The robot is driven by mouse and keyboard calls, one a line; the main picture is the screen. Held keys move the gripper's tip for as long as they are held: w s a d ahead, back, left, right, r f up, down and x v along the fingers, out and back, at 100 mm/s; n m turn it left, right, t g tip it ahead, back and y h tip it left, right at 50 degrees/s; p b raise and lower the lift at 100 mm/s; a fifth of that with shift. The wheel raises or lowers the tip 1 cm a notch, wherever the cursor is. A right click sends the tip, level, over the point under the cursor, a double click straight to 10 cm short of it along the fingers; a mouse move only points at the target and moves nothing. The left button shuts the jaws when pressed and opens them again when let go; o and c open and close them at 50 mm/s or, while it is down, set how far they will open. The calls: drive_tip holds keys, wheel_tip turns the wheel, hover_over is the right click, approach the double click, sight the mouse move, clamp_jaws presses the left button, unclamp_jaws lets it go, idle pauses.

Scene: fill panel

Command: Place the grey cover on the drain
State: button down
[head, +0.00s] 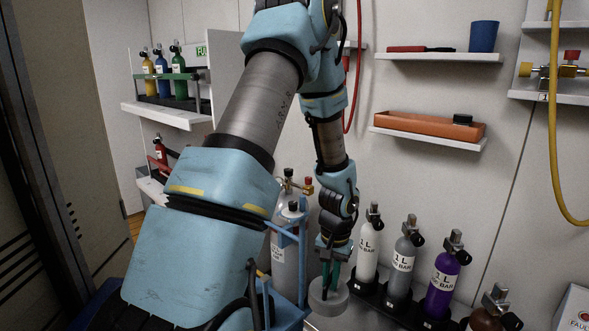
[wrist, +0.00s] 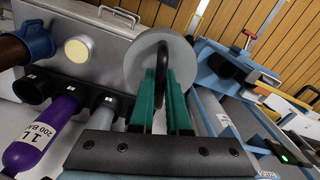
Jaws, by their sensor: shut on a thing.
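The grey cover (head: 329,302) is a round disc under my gripper (head: 332,272) in the head view, held just left of the white bottle. In the wrist view my gripper (wrist: 166,95) has its green fingers shut on the black handle of the grey cover (wrist: 143,48). The cover looks clear of any surface, though its underside is hidden. A round pale disc (wrist: 78,49) sits on a grey metal face in the wrist view. I cannot tell whether it is the drain, and I see no sure drain in the head view.
White (head: 369,250), grey (head: 402,270) and purple (head: 443,280) bottles stand in a black rack close right of my gripper. A blue-framed cart with a grey cylinder (head: 290,250) stands close left. Wall shelves hold an orange tray (head: 425,127) and a blue cup (head: 483,37).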

drive_tip(key=w+a+n+p, duration=0.1)
drive_tip(key=a+p, duration=0.3)
drive_tip(key=a, duration=0.5)
drive_tip(key=w+a+r+n+p, duration=0.1)
drive_tip(key=w+a+n+p, duration=0.1)
drive_tip(key=a, duration=0.7)
drive_tip(key=shift+w+a+r+n+p, duration=0.15)
drive_tip(key=shift+a+r+n+p, duration=0.2)
drive_tip(key=shift+n+p, duration=0.65)
drive_tip(key=shift+f, duration=0.2)
